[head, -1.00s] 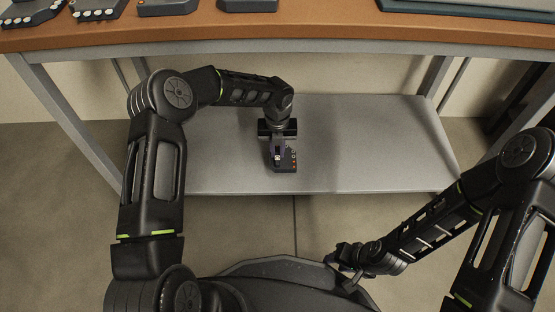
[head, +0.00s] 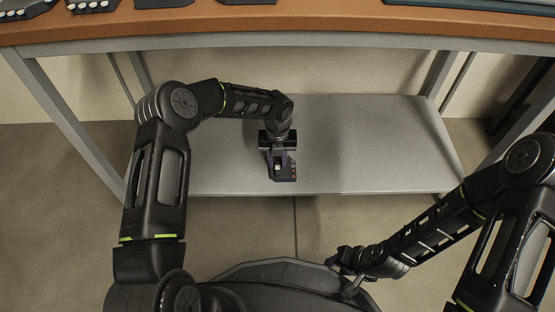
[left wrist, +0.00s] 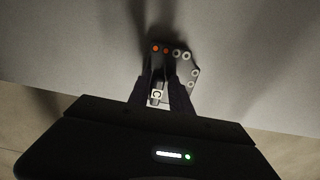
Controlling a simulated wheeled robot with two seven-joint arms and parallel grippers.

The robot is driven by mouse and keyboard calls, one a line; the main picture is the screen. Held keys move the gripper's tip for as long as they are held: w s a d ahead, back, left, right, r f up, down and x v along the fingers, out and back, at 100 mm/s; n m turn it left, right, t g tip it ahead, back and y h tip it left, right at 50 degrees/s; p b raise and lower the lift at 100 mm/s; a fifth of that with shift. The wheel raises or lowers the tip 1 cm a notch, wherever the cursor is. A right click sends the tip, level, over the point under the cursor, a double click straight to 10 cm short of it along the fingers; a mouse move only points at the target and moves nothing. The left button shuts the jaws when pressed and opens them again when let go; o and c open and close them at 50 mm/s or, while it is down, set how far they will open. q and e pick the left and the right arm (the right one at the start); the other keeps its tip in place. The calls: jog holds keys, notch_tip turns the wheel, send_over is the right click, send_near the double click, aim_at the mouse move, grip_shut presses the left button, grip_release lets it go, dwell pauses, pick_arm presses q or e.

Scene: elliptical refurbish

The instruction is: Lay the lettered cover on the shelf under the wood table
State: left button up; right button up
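The lettered cover (head: 284,174) is a small dark piece with orange and pale round spots along one side. It is at my left gripper (head: 278,162), over the front half of the grey shelf (head: 375,150) under the wood table (head: 320,22). In the left wrist view the fingers sit on both sides of the cover (left wrist: 187,74), and a small pale marked part shows between them. The gripper looks shut on it. I cannot tell whether the cover touches the shelf. My right gripper (head: 345,262) is low, off the shelf; its fingers are unclear.
The right half of the shelf is bare. The table's grey legs (head: 62,120) flank the shelf, and its front edge spans above my left arm. Several dark pieces (head: 95,4) lie on the tabletop, with a dark flat panel (head: 470,8) at the right.

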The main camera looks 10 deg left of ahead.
aim_at(278, 163)
pick_arm(q)
jog(key=shift+o, duration=0.9)
notch_tip(278, 163, up, 8)
jog(key=p, duration=0.3)
jog(key=shift+f, duration=0.1)
